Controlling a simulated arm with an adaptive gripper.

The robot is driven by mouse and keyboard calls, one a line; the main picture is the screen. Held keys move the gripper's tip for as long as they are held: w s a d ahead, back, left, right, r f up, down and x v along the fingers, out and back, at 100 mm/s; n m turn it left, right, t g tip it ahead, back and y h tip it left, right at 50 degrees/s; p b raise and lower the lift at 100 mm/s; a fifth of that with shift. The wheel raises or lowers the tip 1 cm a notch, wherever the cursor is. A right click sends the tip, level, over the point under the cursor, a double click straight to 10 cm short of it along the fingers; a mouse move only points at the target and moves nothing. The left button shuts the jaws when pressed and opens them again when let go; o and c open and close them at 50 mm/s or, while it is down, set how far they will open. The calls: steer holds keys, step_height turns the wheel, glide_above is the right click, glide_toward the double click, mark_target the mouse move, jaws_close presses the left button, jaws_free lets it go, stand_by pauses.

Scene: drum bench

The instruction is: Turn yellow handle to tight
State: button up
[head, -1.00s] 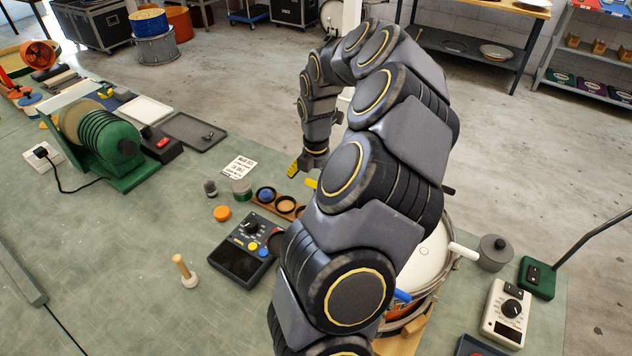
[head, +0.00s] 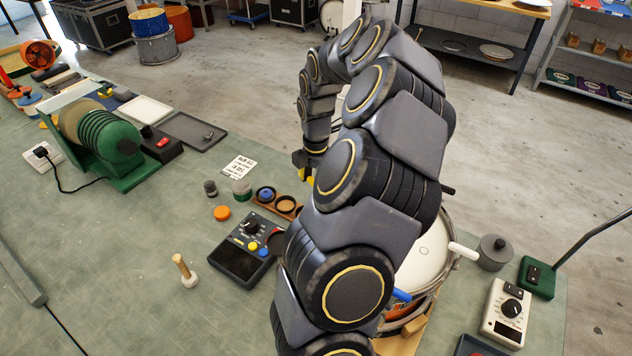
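The drum (head: 425,262) stands at the bench's right side, with a white head and a metal rim, partly hidden behind my arm. Handles of different colours stick out around it: a white handle (head: 463,250), a blue handle (head: 402,295) and a black one (head: 448,190). A small yellow piece, seemingly the yellow handle (head: 302,178), shows just left of my arm. My gripper (head: 303,163) points down right at this yellow piece. Its fingers are small, dark and partly hidden, so I cannot tell whether they are open, shut or touching the handle.
A dark control box (head: 245,245) with a knob, a tray of round rings (head: 277,203) and an orange disc (head: 222,213) lie left of my arm. A white dial box (head: 506,308) and a grey lidded pot (head: 493,252) stand right of the drum.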

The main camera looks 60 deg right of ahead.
steer(key=m, duration=0.6)
steer(key=shift+r+m, duration=0.1)
steer(key=shift+m, duration=0.2)
steer(key=m, duration=1.1)
steer(key=shift+m, duration=0.4)
steer(key=m, duration=1.1)
steer(key=shift+m, duration=0.4)
steer(key=m, duration=1.2)
steer(key=shift+m, duration=0.3)
steer(key=m, duration=0.5)
steer(key=shift+m, duration=0.3)
